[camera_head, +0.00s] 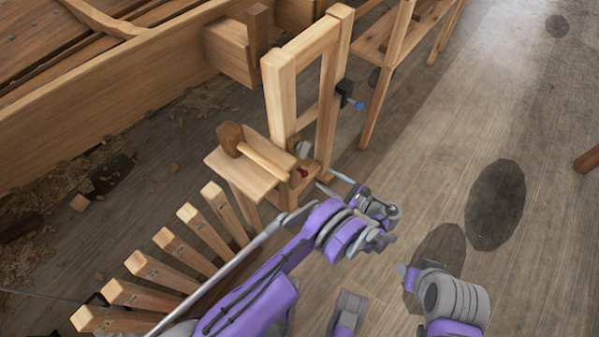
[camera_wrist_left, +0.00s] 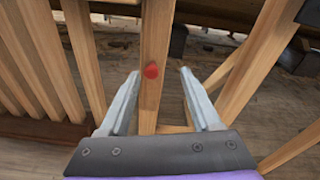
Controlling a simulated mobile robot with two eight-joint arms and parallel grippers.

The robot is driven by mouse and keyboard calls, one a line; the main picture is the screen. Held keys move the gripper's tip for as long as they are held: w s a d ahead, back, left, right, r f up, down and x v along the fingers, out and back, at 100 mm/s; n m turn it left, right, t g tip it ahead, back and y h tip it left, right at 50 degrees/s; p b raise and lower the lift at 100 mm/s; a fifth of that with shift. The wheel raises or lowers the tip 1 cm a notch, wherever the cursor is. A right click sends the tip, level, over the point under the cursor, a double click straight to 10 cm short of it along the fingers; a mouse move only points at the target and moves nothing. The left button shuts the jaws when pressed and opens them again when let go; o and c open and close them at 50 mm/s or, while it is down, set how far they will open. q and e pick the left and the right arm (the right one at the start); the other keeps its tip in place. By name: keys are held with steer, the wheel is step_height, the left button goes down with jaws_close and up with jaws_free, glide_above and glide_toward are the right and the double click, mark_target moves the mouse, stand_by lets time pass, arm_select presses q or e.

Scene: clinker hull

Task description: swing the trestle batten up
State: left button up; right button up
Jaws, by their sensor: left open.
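The wooden trestle (camera_head: 277,95) stands upright in the middle of the head view. A red knob (camera_head: 303,171) shows low on it, by the small bench top. In the left wrist view a wooden batten (camera_wrist_left: 155,35) bearing the red knob (camera_wrist_left: 151,71) runs upright between my fingers. I take this to be the trestle batten; its ends are not clear. My left gripper (camera_head: 325,178) is open, its fingertips just right of the red knob. In the left wrist view my left gripper (camera_wrist_left: 160,75) has one finger on each side of the batten, with gaps. My right gripper's fingers do not show.
A mallet (camera_head: 230,138) lies on the small bench top (camera_head: 250,178) beside the trestle. A black clamp (camera_head: 346,90) with a blue tip sits on the right post. Several slanted wooden bars (camera_head: 180,250) stand at lower left. The hull (camera_head: 100,90) fills the upper left. Floor at right is mostly clear.

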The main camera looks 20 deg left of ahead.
mark_target(304, 174)
arm_select(q)
step_height(304, 174, down, 4)
steer(key=s+y, duration=0.1)
steer(key=s, duration=0.1)
steer(key=shift+m, duration=0.3)
steer(key=x, duration=0.6)
steer(key=b+x, duration=0.1)
steer(key=x, duration=0.3)
steer(key=shift+w+d+r, duration=0.1)
steer(key=shift+w, duration=0.3)
jaws_close()
stand_by(0.4)
